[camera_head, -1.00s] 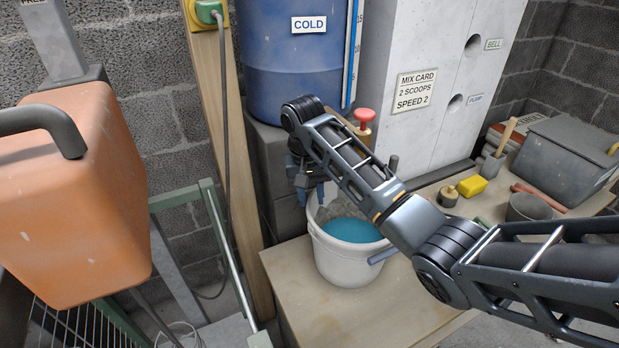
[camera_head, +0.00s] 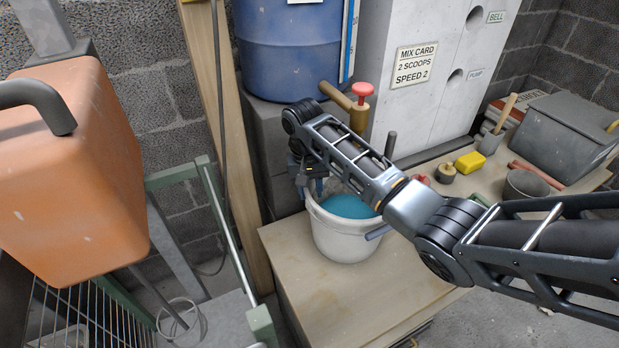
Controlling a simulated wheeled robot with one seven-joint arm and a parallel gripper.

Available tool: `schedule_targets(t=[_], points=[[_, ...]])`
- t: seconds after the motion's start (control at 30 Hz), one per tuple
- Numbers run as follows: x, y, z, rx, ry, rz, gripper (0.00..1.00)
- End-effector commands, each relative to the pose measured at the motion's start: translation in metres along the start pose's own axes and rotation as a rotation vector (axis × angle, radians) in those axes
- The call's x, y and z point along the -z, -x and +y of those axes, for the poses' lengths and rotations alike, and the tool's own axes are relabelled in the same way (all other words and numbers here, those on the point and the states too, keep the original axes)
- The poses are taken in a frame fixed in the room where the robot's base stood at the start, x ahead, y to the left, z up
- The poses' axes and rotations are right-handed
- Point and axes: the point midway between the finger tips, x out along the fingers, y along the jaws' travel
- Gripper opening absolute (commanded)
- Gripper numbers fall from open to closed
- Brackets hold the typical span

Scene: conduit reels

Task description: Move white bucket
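The white bucket (camera_head: 345,240) stands upright on the wooden bench top, with blue liquid (camera_head: 347,206) inside. A blue-grey grip (camera_head: 378,232) shows at its right side. My gripper (camera_head: 312,189) points down at the bucket's back left rim, its two fingers visibly apart. One finger is near the rim's outer left side and the other over the opening. I cannot tell whether they touch the rim. My arm covers the bucket's back right part.
A blue barrel (camera_head: 290,50) with a tap and red knob (camera_head: 362,89) stands behind on grey blocks. A yellow sponge (camera_head: 469,162), a grey pot (camera_head: 525,186) and a grey bin (camera_head: 565,135) are at right. An orange container (camera_head: 75,180) is at left. The bench front (camera_head: 350,300) is clear.

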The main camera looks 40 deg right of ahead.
Motion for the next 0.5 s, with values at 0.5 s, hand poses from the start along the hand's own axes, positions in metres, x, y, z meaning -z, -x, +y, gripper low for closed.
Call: schedule_targets(t=[0.5], points=[[-0.0001, -0.0132, 0.0002, 0.000, 0.000, 0.000, 0.31]])
